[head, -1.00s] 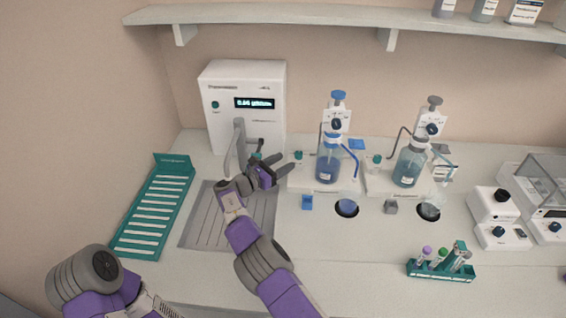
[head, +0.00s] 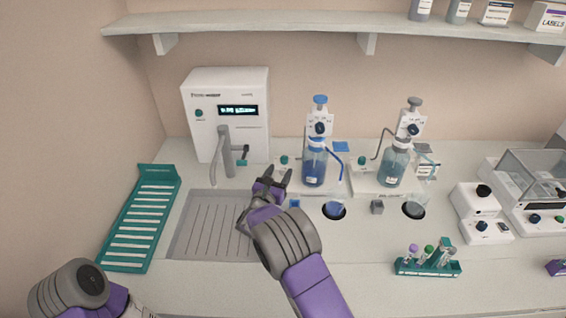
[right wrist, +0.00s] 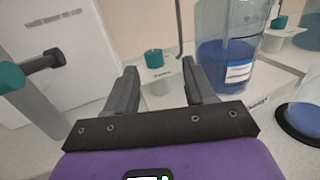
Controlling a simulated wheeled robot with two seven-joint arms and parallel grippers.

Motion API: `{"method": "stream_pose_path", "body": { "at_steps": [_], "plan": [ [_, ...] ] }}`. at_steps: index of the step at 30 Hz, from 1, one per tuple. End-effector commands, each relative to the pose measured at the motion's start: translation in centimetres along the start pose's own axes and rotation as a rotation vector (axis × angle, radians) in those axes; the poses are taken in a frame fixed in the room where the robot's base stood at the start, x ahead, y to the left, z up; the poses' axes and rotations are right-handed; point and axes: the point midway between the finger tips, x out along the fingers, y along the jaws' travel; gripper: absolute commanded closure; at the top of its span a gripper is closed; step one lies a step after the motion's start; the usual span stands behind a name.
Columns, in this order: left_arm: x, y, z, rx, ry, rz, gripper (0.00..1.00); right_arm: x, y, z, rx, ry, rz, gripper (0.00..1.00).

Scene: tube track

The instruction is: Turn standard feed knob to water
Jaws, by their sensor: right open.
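A teal knob (head: 284,160) stands on the white base of the blue-topped bottle dispenser (head: 319,128). In the right wrist view the same teal knob (right wrist: 153,58) shows just beyond and between my fingertips, on a small white block whose label is too small to read. A second teal knob (head: 362,160) stands by the grey-topped dispenser (head: 410,130). My right gripper (head: 277,171) is open and empty, its fingers pointing away toward the first knob, apart from it. My left gripper is out of view; only part of my left arm shows at the lower left.
A white water unit (head: 227,120) with a grey tap (head: 226,150) stands left of the knob, behind the drain tray (head: 190,222). A blue bottle (right wrist: 226,62) is close to the right finger. A tube rack (head: 428,267) stands at the front right.

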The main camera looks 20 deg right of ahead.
Motion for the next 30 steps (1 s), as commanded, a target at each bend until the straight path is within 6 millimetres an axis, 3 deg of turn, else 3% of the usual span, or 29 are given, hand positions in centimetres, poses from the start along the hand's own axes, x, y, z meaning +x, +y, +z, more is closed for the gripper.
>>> {"method": "stream_pose_path", "body": {
  "at_steps": [6,19,30],
  "plan": [
    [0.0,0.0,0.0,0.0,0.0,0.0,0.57,-0.8,0.4,-0.6,0.014,0.031,0.074,0.46],
    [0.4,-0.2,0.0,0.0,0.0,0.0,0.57,5.0,0.8,-0.8,0.014,0.029,0.072,0.46],
    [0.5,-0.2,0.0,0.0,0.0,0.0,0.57,6.3,0.9,-0.8,0.012,0.03,0.074,0.46]
  ]
}}
